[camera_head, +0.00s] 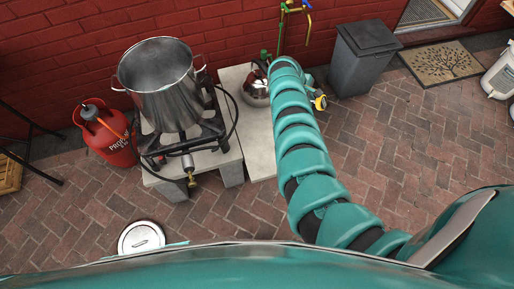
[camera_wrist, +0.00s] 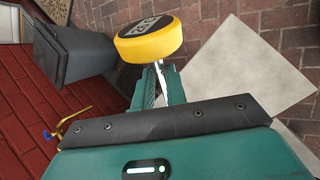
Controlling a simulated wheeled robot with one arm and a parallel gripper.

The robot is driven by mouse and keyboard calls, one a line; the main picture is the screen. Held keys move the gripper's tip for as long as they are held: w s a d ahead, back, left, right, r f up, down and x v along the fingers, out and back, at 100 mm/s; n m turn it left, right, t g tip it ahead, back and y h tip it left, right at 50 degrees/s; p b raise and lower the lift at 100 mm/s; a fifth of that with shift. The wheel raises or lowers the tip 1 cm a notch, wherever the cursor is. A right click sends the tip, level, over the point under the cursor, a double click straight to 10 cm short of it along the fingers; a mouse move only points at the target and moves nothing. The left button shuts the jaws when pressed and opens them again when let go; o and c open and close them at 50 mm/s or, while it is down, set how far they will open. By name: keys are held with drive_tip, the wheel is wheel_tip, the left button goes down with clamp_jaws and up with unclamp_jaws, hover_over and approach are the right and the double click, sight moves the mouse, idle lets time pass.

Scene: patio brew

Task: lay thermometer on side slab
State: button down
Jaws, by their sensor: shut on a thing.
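The thermometer has a round yellow head with a dark face. It shows large in the wrist view (camera_wrist: 150,40) and small in the head view (camera_head: 320,103), at the right of my arm's far end. My gripper (camera_wrist: 162,75) is shut on it, and its stem shows between the fingers. The pale side slab (camera_head: 257,140) lies right of the burner, partly hidden by my arm. In the wrist view the slab (camera_wrist: 250,68) is right of the thermometer, which is not over it in the picture. Contact cannot be told.
A steel pot (camera_head: 160,85) stands on a burner (camera_head: 190,143) left of the slab. A shiny metal vessel (camera_head: 255,88) sits on the slab's far part. A grey bin (camera_head: 362,60) stands at the right, and a red propane tank (camera_head: 103,135) at the left.

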drive_tip(key=s+a+f+m+y+b, duration=0.1)
drive_tip(key=s+a+f+m+b, duration=0.3)
drive_tip(key=s+a+f, duration=0.5)
drive_tip(key=s+a+f+m+y+b, duration=0.1)
drive_tip(key=s+a+f+m, duration=0.4)
drive_tip(key=a, duration=0.6)
drive_tip(key=f+b, duration=0.2)
drive_tip(key=b, duration=0.1)
drive_tip(key=f+b, duration=0.6)
drive_tip(key=shift+w+f, duration=0.25)
drive_tip(key=shift+f+b, duration=0.3)
drive_tip(key=shift+f, duration=0.55)
drive_tip(key=c, duration=1.3)
unclamp_jaws()
drive_tip(key=shift+c, duration=0.2)
drive_tip(key=p+v, duration=0.4)
drive_tip(key=v, duration=1.3)
drive_tip(key=shift+a+r, duration=0.15)
